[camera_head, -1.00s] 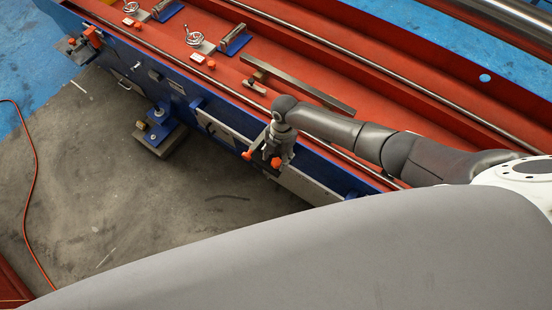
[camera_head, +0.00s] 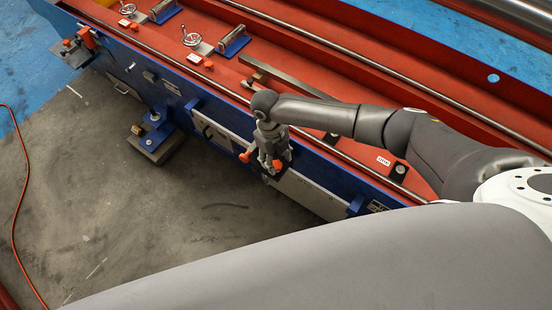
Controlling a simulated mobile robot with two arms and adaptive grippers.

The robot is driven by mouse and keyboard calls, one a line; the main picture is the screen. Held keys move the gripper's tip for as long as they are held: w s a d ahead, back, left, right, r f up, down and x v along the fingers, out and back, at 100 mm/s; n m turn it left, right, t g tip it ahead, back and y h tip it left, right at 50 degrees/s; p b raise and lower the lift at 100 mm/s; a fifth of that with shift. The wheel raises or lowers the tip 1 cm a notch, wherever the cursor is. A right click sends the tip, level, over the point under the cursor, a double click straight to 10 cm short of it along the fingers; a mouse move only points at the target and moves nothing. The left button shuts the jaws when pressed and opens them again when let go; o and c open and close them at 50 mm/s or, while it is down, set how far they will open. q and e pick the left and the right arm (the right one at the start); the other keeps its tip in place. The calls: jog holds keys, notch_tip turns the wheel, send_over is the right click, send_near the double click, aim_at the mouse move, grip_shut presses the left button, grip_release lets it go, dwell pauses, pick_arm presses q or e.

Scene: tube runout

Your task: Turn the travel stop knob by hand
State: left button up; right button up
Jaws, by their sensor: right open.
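Two orange knobs stand out at a dark bracket (camera_head: 268,178) on the front of the long red and blue machine. One knob (camera_head: 245,157) is left of my right gripper, and the other knob (camera_head: 277,165) is at its fingers. No label shows which is the travel stop knob. My right gripper (camera_head: 268,158) points down at the bracket, open, with its arm reaching in from the right. Whether its fingers touch a knob is too small to tell. The fingers partly hide the bracket. My left gripper is out of view.
A similar bracket with orange parts (camera_head: 87,38) is at the far left. Handwheels (camera_head: 191,38) sit on the red bed (camera_head: 215,72). A blue foot (camera_head: 153,133) juts onto the grey floor (camera_head: 110,190). An orange cable (camera_head: 22,190) lies left. A large grey surface fills the foreground.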

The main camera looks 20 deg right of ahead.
jog(key=shift+f, duration=0.1)
jog(key=shift+f+b, duration=0.8)
jog(key=shift+f, duration=0.15)
jog(key=shift+r, duration=0.1)
jog(key=c, duration=0.8)
jog(key=m+p, duration=0.1)
jog(key=m, duration=0.1)
jog(key=shift+r+m+p, duration=0.15)
jog(key=shift+m+p, duration=0.15)
jog(key=o, duration=0.5)
jog(key=shift+m, duration=0.3)
jog(key=o, duration=0.4)
jog(key=shift+f, duration=0.2)
jog(key=shift+c, duration=0.2)
